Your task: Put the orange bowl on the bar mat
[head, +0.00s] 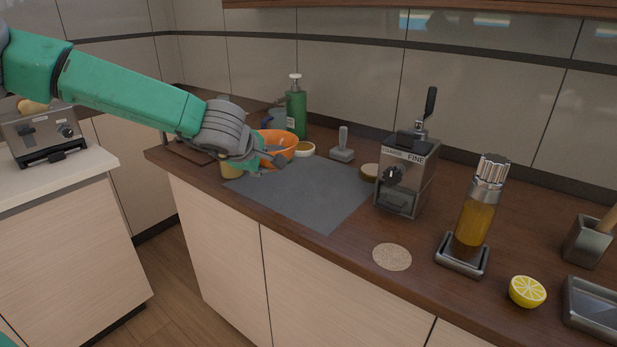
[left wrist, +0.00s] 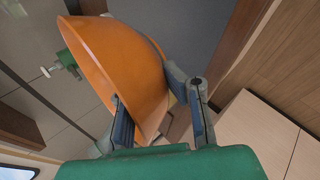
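My left gripper (head: 268,157) is at the bowl's near left side. In the left wrist view the orange bowl (left wrist: 115,55) looks steeply tilted and fills the upper middle. The left gripper's fingers (left wrist: 148,95) are spread on either side of part of the bowl, with a gap between them. My right gripper is not in view.
A grey tamper (head: 343,146) and a coffee grinder (head: 405,175) stand behind and right of the mat. The mat's middle is clear.

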